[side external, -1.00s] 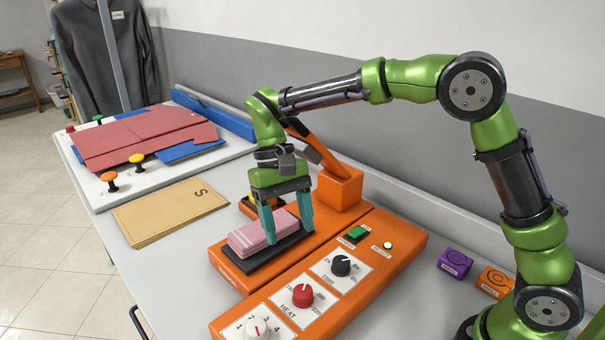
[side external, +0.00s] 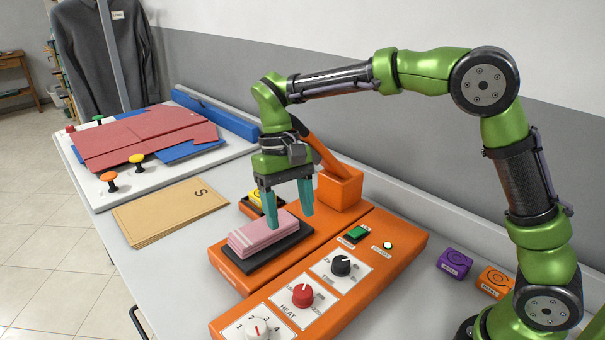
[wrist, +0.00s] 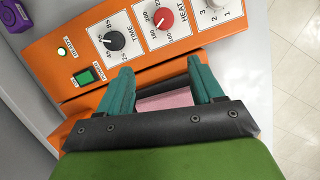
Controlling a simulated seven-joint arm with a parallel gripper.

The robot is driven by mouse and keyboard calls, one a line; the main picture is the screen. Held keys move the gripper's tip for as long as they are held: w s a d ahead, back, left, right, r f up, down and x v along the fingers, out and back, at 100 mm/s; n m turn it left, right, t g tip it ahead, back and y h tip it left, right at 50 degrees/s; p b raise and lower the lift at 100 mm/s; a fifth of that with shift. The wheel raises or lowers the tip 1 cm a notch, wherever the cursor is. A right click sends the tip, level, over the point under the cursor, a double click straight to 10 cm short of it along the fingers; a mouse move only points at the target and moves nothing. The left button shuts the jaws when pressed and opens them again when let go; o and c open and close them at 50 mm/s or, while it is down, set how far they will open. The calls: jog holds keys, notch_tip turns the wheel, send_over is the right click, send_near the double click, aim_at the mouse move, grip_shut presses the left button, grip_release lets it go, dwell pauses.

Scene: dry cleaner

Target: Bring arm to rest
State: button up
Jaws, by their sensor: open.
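My gripper (side external: 289,211) is open, with two teal fingers pointing down, above the orange press machine (side external: 226,262). A folded pink cloth (side external: 262,233) lies on the machine's dark plate (side external: 291,242). The fingers appear above and a little behind the cloth in the side view, and nothing shows held between them. In the wrist view, part of the pink cloth (wrist: 165,100) shows beyond the gap between the fingers (wrist: 160,93); the gripper body hides the rest.
The machine has a red HEAT knob (side external: 302,294), a dark knob (side external: 341,265) and an orange raised arm (side external: 318,150) behind my gripper. Purple (side external: 455,263) and orange (side external: 495,281) blocks sit at right. Brown envelopes (side external: 170,211) and a board with red cloth (side external: 140,135) lie left.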

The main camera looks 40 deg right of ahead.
jog(key=s+d+r+m+t, duration=0.1)
jog(key=s+d+r+t, duration=0.1)
jog(key=s+d+t, duration=0.3)
jog(key=s+d+r+t+y, duration=0.1)
jog(key=s+d+r+t, duration=0.2)
jog(key=s, duration=0.8)
jog(key=shift+d+r+m+t, duration=0.2)
jog(key=shift+d+m+t, duration=0.2)
jog(key=shift+d+t, duration=0.7)
jog(key=shift+o, duration=0.2)
jog(key=shift+a, duration=0.1)
